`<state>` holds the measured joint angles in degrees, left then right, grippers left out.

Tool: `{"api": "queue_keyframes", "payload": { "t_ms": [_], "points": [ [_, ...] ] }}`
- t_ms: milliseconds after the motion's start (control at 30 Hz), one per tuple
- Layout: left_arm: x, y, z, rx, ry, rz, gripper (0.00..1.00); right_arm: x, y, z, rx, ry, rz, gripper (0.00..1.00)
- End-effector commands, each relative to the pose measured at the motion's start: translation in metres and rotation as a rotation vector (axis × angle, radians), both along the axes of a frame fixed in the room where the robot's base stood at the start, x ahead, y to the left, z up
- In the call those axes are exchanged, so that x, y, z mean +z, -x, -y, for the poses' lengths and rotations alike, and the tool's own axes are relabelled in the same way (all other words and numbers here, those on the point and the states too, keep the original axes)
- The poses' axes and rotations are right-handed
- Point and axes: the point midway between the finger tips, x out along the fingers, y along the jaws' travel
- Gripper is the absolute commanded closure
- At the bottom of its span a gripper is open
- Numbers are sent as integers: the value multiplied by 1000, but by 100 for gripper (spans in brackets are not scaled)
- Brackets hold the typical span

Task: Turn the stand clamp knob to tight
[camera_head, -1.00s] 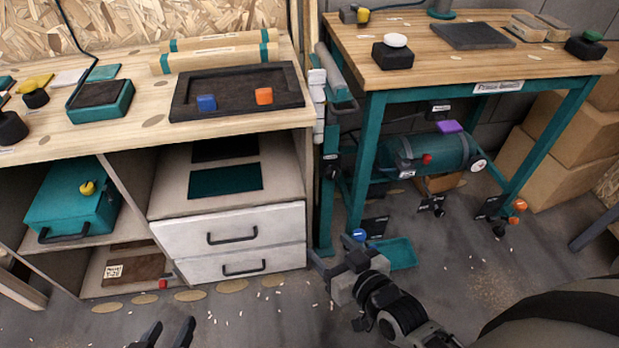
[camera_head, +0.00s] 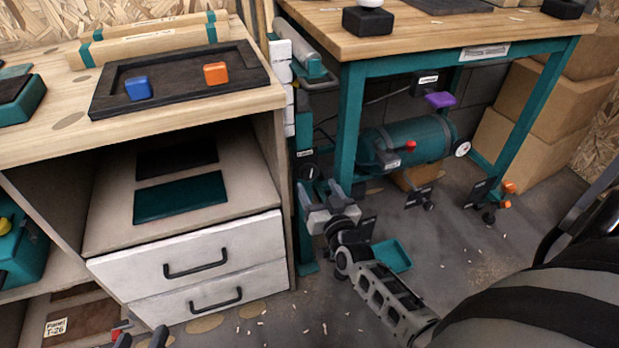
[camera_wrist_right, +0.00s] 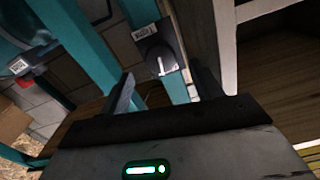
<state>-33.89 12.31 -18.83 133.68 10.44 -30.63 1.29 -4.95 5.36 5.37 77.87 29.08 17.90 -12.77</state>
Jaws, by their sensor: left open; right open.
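The stand clamp knob (camera_head: 308,171) is a dark round knob on the teal roller stand (camera_head: 304,228), left of the workbench. In the right wrist view the knob (camera_wrist_right: 159,60) has a pale pointer line and a label plate whose text I cannot read. My right gripper (camera_head: 326,192) is open and empty, just below the knob in the head view. In the wrist view its two fingers (camera_wrist_right: 163,90) spread to either side of the knob's line, apart from it. My left gripper (camera_head: 140,340) is open and empty at the bottom edge, by the drawers.
The white drawer cabinet (camera_head: 195,262) stands close left of the stand. The workbench leg (camera_head: 350,125) is close on the right, with a teal air tank (camera_head: 415,142) behind it. A teal tray (camera_head: 391,256) lies on the floor near my right arm.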

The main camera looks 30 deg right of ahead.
Motion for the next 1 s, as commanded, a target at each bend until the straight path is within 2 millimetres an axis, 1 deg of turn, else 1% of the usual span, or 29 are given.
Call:
{"api": "queue_keyframes", "payload": {
  "t_ms": [33,100,200,300,500,733,767,800,867,900,1000],
  "points": [
    [-2,1,1,-3,6,14,56,-2,-12,3,0,1,3,36],
    [2,1,2,-5,18,36,56,-3,-25,6,0,0,3,36],
    [5,2,3,-6,30,58,56,-2,-40,10,0,-1,1,36],
    [8,2,4,-5,53,66,56,-2,-51,12,0,0,1,36],
    [10,2,6,-5,74,69,56,-1,-60,15,0,0,-2,36],
    [12,1,6,-6,76,71,56,0,-60,14,0,0,-2,36],
    [12,1,6,-6,76,72,56,0,-60,14,0,0,-2,41],
    [12,1,6,-6,76,74,56,0,-60,14,0,0,-2,52],
    [13,0,6,-6,76,75,56,0,-60,14,0,0,-1,69],
    [13,0,6,-5,76,78,56,0,-60,14,0,0,-1,79],
    [14,-1,6,-5,76,80,56,0,-60,14,0,0,-1,79]
  ]
}}
